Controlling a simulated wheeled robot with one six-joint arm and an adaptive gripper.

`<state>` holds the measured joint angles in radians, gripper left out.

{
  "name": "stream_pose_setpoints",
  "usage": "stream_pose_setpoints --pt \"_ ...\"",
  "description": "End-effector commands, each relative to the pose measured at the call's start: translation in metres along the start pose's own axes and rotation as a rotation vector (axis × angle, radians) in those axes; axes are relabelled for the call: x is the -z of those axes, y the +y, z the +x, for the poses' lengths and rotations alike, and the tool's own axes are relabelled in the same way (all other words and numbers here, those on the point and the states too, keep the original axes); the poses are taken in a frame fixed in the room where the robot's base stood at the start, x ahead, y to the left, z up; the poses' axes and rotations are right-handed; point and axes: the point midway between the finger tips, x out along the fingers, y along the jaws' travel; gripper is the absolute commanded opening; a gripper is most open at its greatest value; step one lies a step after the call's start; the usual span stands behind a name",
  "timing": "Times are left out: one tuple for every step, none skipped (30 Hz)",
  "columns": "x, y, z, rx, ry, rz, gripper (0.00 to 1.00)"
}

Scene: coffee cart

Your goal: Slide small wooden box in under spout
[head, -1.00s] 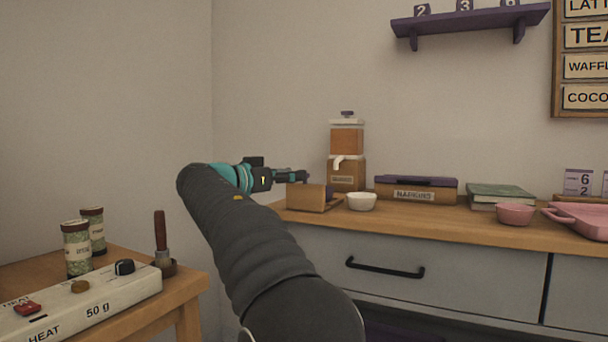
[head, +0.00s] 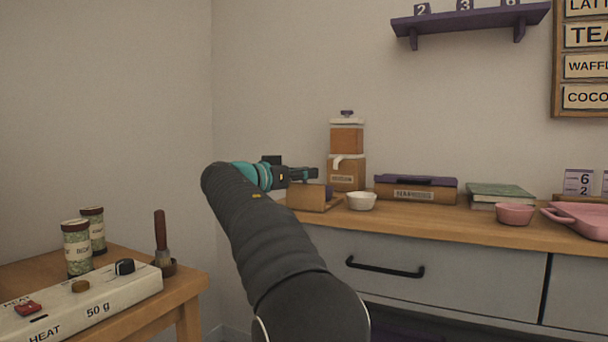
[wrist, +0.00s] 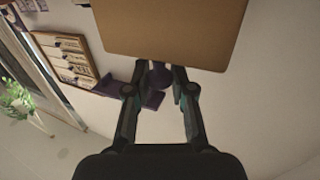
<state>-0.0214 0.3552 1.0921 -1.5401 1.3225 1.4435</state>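The small wooden box (head: 306,198) sits on the counter's left end, with a dark purple knob (head: 329,192) on its right side. The spout (head: 338,161) is on the dispenser (head: 347,176), behind and right of the box. My gripper (head: 312,174) is just above the box in the head view, pointing right. In the wrist view, a brown wooden panel (wrist: 168,30) fills the top. My gripper (wrist: 160,72) has its fingers apart, with a rounded purple thing (wrist: 160,76), probably the knob, showing between them. Whether they touch it is unclear.
A white bowl (head: 361,201) stands right of the box, close to it. A napkin box (head: 415,193), green book (head: 500,194), pink bowl (head: 515,213) and pink pan (head: 582,221) stand farther right. The counter front (head: 440,233) is clear.

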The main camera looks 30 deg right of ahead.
Motion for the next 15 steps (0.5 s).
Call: stream_pose_setpoints --pt "0.000 0.001 0.000 -0.003 -0.001 0.000 0.00" --pt "0.000 0.001 0.000 -0.003 -0.001 0.000 0.00" --pt "0.000 0.001 0.001 -0.003 -0.001 0.000 0.00" --pt "0.000 0.001 0.001 -0.003 -0.001 0.000 0.00" --pt "0.000 0.000 0.002 -0.004 -0.001 0.000 0.00" --pt "0.000 -0.001 0.005 -0.004 -0.001 0.000 0.00" --pt "0.000 -0.002 0.008 -0.004 -0.001 0.000 0.00" --pt "0.001 -0.004 0.011 -0.005 -0.001 0.000 0.00" --pt "0.001 -0.006 0.017 -0.006 -0.002 -0.001 0.00" --pt "0.001 -0.007 0.021 -0.007 -0.002 -0.001 0.00" --pt "0.001 -0.009 0.026 -0.007 -0.002 0.000 0.00" --pt "0.001 -0.012 0.032 -0.006 -0.002 -0.001 0.00" --pt "0.001 -0.013 0.035 -0.006 -0.002 0.000 0.00" --pt "0.001 -0.013 0.038 -0.006 -0.002 0.001 0.00" --pt "0.001 -0.014 0.040 -0.006 -0.002 0.001 0.00"
